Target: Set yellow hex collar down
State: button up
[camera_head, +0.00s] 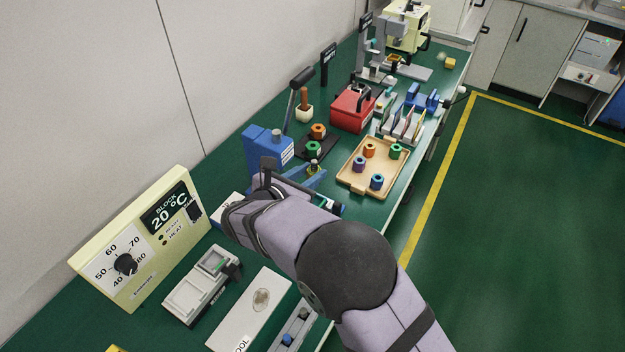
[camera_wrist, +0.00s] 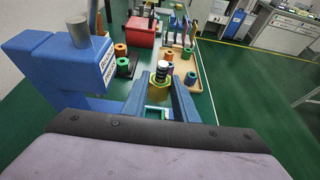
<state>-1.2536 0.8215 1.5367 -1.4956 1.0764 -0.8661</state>
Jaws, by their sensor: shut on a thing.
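My gripper (camera_head: 311,175) has blue fingers and is shut on a small yellow hex collar (camera_wrist: 157,79), which sits between the fingertips in the wrist view (camera_wrist: 160,82). A dark and pale banded post shows up through or just behind the collar; I cannot tell which. The collar's underside is hidden by the fingers. In the head view the fingertips are just in front of a black plate (camera_head: 330,152) that carries an orange collar (camera_head: 318,131) and a green collar (camera_head: 313,148).
A wooden tray (camera_head: 349,179) with several coloured collars is right of my gripper. A red box (camera_head: 350,112) is behind. A cream heater block (camera_head: 150,240) is at front left.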

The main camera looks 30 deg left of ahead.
jog(key=w+d+f+m+h+b, duration=0.2)
jog(key=w+d+b, duration=0.1)
jog(key=w+d, duration=0.4)
jog(key=w+d+f+m+g+h+b, duration=0.1)
jog(key=w+d+f+h+b, duration=0.1)
jog(key=w+d+b, duration=0.3)
jog(key=w+d+f+m+h+b, duration=0.1)
jog(key=w+d+m+h+b, duration=0.1)
jog(key=w+d, duration=0.6)
notch_tip(320, 180, up, 3)
jog(key=n+t+y, duration=0.1)
jog(key=n+y, duration=0.4)
jog(key=y, duration=0.1)
send_over(383, 174)
jog(key=shift+f+b, duration=0.9)
jog(key=shift+f, duration=4.2)
jog(key=shift+f, duration=0.2)
jog(key=o, duration=1.1)
jog(key=shift+c, duration=0.2)
